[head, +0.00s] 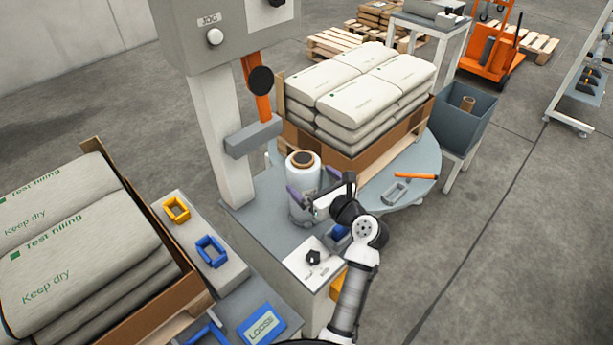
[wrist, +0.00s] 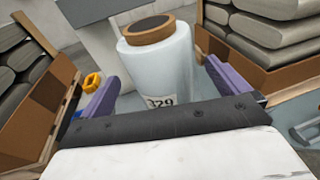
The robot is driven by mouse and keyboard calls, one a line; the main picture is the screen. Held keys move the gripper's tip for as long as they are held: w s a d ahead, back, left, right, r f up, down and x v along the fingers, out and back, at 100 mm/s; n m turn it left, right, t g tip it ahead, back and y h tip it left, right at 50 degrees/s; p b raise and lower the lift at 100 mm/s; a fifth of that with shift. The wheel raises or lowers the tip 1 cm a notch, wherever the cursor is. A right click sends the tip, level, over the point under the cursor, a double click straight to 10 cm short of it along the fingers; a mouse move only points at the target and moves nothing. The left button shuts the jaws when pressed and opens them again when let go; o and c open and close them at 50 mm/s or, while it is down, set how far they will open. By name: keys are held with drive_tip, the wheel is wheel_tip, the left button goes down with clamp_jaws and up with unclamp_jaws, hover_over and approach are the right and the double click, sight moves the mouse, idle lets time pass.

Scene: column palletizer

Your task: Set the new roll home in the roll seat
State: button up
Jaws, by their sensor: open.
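The new roll (head: 303,175) is a whitish film roll with a brown core, standing upright on the grey machine top beside the column. It also shows in the wrist view (wrist: 160,68), with a label reading 329 low on its side. My gripper (head: 312,198) is at the roll with its purple fingers (wrist: 157,85) spread, one on each side. In the wrist view, gaps show between the fingers and the roll. The roll seat is not clearly visible; a grey holder (head: 298,212) shows around the roll's foot, and its inside is hidden.
A round turntable (head: 425,175) carries a pallet of stacked sacks (head: 370,90) right behind the roll. The grey column (head: 222,150) stands close on the left. An orange-handled tool (head: 416,176) lies on the turntable. A grey bin (head: 465,118) stands at the right.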

drive_tip(key=v, duration=0.8)
